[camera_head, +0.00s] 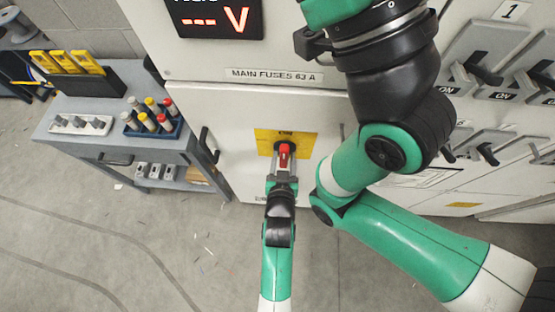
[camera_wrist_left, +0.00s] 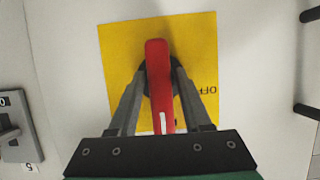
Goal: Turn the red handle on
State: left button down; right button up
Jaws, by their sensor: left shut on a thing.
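The red handle (camera_head: 284,155) sits on a yellow plate (camera_head: 262,141) on the white cabinet front. In the head view it stands upright, in line with the word ON at the plate's top. In the left wrist view the handle (camera_wrist_left: 158,80) runs lengthwise, its white-marked end near the gripper base; the OFF label (camera_wrist_left: 208,91) is to its right. My left gripper (camera_head: 283,168) is at the handle, and its fingers (camera_wrist_left: 160,95) are shut on it from both sides. My right arm crosses the right half of the head view; its gripper does not show.
A grey workbench (camera_head: 130,155) with yellow tools and a fuse rack (camera_head: 152,122) stands left of the cabinet. A voltage display (camera_head: 215,18) is above, and several grey switches (camera_head: 482,70) are at the right. Open floor lies in front.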

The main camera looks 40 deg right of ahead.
pick_arm(q)
jog(key=shift+f, duration=0.2)
jog(key=c, duration=0.7)
grip_release()
jog(key=shift+c, duration=0.2)
jog(key=shift+o, duration=0.7)
jog(key=shift+r, duration=0.1)
jog(key=shift+s+a+r, duration=0.15)
jog(key=p+v, duration=0.4)
jog(key=v, duration=0.7)
